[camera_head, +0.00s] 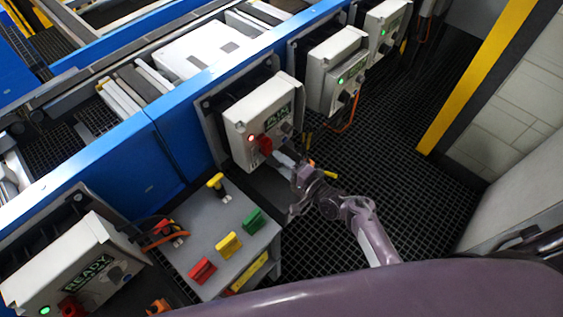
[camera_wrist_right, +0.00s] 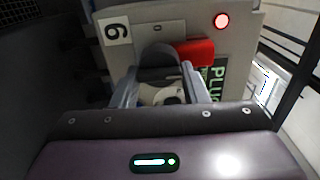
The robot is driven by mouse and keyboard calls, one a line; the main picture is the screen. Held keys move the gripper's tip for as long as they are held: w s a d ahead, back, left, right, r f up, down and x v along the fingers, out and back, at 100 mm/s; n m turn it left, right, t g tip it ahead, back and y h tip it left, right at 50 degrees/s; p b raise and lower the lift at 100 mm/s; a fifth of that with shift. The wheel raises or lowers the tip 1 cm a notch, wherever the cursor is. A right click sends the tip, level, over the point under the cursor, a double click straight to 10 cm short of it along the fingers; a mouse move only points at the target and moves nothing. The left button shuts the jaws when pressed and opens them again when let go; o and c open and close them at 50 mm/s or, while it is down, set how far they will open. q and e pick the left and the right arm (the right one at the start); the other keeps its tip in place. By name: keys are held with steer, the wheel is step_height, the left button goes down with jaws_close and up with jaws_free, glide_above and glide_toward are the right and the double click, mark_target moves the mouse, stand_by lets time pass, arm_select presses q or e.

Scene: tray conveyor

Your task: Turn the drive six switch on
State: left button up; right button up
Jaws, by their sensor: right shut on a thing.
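The drive six box (camera_head: 250,120) is a pale box on the blue conveyor side, with a green display starting "PLU" and a lit red lamp (camera_head: 251,138). In the right wrist view its front (camera_wrist_right: 125,65) carries a number label (camera_wrist_right: 115,28), which looks like a six, and the red lamp shows lit (camera_wrist_right: 222,20). A red part (camera_head: 264,145) sticks out beside the display. My right gripper (camera_head: 283,158) is at the box front, its two fingers closed around the dark switch knob (camera_wrist_right: 158,62). The knob's exact angle is partly hidden. My left gripper is not in view.
More drive boxes with green lamps stand farther along (camera_head: 335,70) and at the near left (camera_head: 75,270). A grey stand (camera_head: 215,235) with red, yellow and green blocks is left of my right arm. Dark grating floor (camera_head: 385,150) lies clear to the right.

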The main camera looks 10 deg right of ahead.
steer(key=o, duration=1)
steer(key=shift+c, duration=0.2)
steer(key=v, duration=0.7)
steer(key=shift+s+d+b, duration=0.25)
steer(key=shift+s+b, duration=0.1)
steer(key=shift+b, duration=0.1)
